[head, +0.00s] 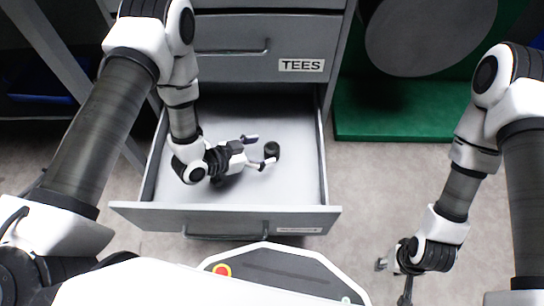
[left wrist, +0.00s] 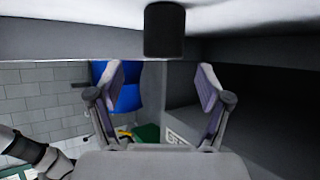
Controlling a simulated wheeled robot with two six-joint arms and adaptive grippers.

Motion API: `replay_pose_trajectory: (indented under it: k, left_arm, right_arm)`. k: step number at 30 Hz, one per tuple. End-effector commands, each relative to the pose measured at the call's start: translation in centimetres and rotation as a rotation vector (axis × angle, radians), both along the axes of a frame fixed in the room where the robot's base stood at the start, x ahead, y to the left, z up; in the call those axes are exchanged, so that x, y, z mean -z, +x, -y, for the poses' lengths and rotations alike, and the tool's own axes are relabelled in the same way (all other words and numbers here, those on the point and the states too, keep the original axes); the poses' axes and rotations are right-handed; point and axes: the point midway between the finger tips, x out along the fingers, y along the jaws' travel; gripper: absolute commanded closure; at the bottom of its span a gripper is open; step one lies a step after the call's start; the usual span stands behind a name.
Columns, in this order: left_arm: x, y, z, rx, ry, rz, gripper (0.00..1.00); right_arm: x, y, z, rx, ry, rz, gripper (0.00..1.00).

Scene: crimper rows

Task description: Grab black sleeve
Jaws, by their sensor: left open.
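The black sleeve (head: 272,150), a short dark cylinder, stands in the open grey drawer (head: 225,219), right of its middle. My left gripper (head: 260,151) is inside the drawer, open and empty, with its two fingers pointing right toward the sleeve. The left wrist view shows the sleeve (left wrist: 165,30) ahead of the spread fingers (left wrist: 160,87), roughly centred between them and apart from them. My right gripper (head: 391,281) hangs over the floor at the lower right, away from the drawer; its jaws are too small to judge.
The drawer walls surround my left gripper, with bare drawer floor around the sleeve. A closed drawer labelled TEES (head: 301,65) is above and behind. A green base (head: 395,118) with a grey disc (head: 425,35) stands at the back right. The floor right of the drawer is clear.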

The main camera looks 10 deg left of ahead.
Motion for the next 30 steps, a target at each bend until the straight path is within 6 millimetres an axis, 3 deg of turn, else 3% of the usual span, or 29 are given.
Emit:
replay_pose_trajectory:
  k: [5, 14, 15, 20, 21, 30]
  left_arm:
    - [2.3, 2.2, 1.7, 0.003, 0.001, 0.003, 0.22]
    - [2.4, 3.2, 2.7, -0.003, 0.001, -0.002, 0.22]
    - [2.4, 3.2, 2.6, -0.003, 0.001, -0.002, 0.25]
    - [2.4, 3.2, 2.6, -0.003, 0.002, -0.003, 0.82]
    - [2.4, 3.2, 2.6, -0.003, 0.002, -0.003, 0.87]
    - [2.2, 3.1, 2.6, -0.003, 0.002, -0.003, 0.88]
  right_arm:
    - [2.9, 0.0, 0.0, 0.000, 0.000, 0.000, 0.60]
    - [3.0, 0.0, 0.0, 0.000, 0.000, 0.000, 0.60]
    - [3.0, 0.0, 0.0, 0.000, 0.000, 0.000, 0.60]
    - [3.0, 0.0, 0.0, 0.000, 0.000, 0.000, 0.60]
    - [3.0, 0.0, 0.0, 0.000, 0.000, 0.000, 0.60]
    - [2.9, 0.0, 0.0, 0.000, 0.000, -0.001, 0.60]
